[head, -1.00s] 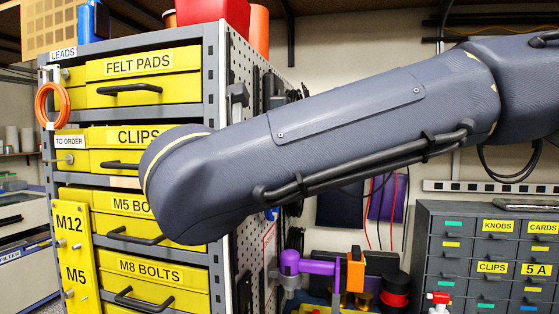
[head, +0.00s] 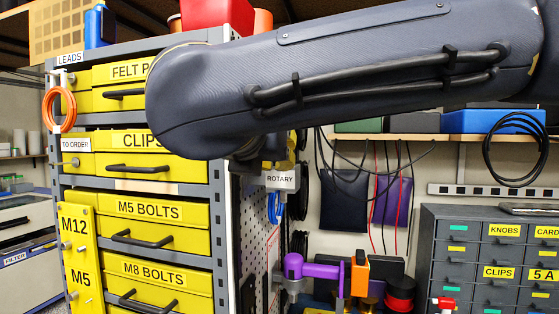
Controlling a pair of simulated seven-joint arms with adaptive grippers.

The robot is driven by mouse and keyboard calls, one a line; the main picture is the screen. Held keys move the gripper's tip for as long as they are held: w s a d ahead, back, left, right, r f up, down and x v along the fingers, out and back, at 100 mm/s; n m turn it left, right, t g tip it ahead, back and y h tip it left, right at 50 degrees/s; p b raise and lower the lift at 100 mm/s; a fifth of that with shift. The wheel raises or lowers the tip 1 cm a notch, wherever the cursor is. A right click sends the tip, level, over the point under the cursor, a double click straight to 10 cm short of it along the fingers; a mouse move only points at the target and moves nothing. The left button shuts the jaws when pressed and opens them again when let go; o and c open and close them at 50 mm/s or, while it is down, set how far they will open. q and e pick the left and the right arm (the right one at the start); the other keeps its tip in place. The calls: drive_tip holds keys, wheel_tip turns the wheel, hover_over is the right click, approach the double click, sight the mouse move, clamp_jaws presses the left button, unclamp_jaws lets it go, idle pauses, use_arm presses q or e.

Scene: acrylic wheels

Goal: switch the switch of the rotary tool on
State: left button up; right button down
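A grey-white tag or box reading ROTARY (head: 281,180) is on the right side of the yellow drawer cabinet, partly under my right arm. A blue looped cord (head: 275,208) hangs below it. A small yellow part (head: 291,152) shows just above it, mostly hidden. I cannot make out a rotary tool or its switch for certain. My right arm crosses the upper view from the right. Dark parts below its elbow (head: 265,150) may belong to my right gripper; its fingers cannot be told apart. My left gripper is not in view.
The yellow drawer cabinet (head: 215,195) with a perforated side stands left. A purple-and-orange tool (head: 320,270) stands low in the middle beside a red-and-black spool (head: 400,293). A grey small-parts cabinet (head: 460,262) is at the right. Dark and purple pouches (head: 343,202) hang behind.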

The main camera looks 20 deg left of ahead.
drive_tip(key=shift+s+r+g, duration=0.35)
drive_tip(key=shift+r+g, duration=0.35)
drive_tip(key=shift+g, duration=0.4)
drive_tip(key=shift+r, duration=0.15)
drive_tip(key=shift+r, duration=0.65)
